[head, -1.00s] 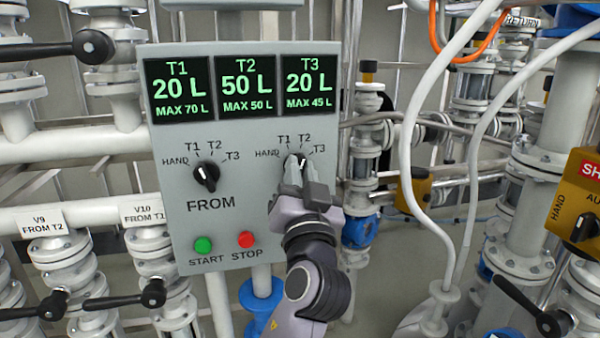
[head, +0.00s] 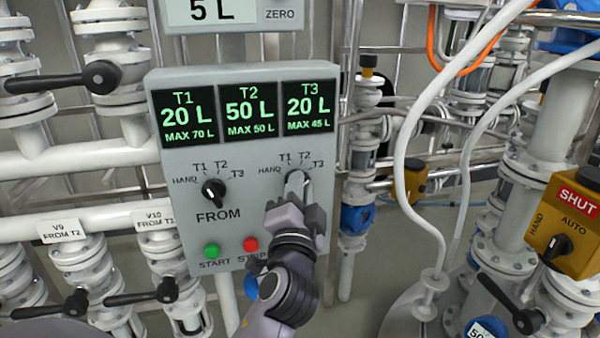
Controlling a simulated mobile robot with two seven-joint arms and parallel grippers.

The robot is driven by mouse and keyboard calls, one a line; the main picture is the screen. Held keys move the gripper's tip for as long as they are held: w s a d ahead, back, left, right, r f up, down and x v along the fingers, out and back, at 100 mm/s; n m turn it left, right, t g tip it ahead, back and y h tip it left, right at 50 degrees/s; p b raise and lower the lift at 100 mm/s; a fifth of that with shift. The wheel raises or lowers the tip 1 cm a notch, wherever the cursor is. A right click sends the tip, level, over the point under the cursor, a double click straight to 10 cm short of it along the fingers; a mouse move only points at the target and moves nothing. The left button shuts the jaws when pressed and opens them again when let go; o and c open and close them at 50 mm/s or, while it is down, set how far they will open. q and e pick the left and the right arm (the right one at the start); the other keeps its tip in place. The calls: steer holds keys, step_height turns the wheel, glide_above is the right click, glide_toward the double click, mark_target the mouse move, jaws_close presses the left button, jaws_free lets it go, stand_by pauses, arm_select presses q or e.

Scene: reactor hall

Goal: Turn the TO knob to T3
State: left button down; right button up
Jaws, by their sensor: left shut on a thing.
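The grey control panel (head: 170,172) stands in the middle of the head view, with T1, T2 and T3 screens reading 20 L, 50 L and 20 L. The TO knob (head: 306,179) is the right-hand dial, under the marks HAND, T1, T2 and T3. My left gripper (head: 297,187) is shut on this knob and covers most of it, along with the name below it. Which mark the knob points to cannot be told. The black FROM knob (head: 214,192) is to its left and is not touched. My right gripper is not in view.
The green START button (head: 212,251) and the red STOP button (head: 251,245) sit low on the panel, STOP close to my arm. A 5 L display (head: 208,12) is above. Valves and pipes flank the panel. A yellow SHUT/AUTO box (head: 567,225) is at right.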

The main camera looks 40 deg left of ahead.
arm_select(q)
steer(key=shift+r+m+h+p, duration=0.1)
steer(key=shift+m+h+p, duration=0.2)
steer(key=shift+m+p, duration=0.3)
steer(key=c, duration=1.2)
jaws_free()
steer(key=shift+o, duration=0.2)
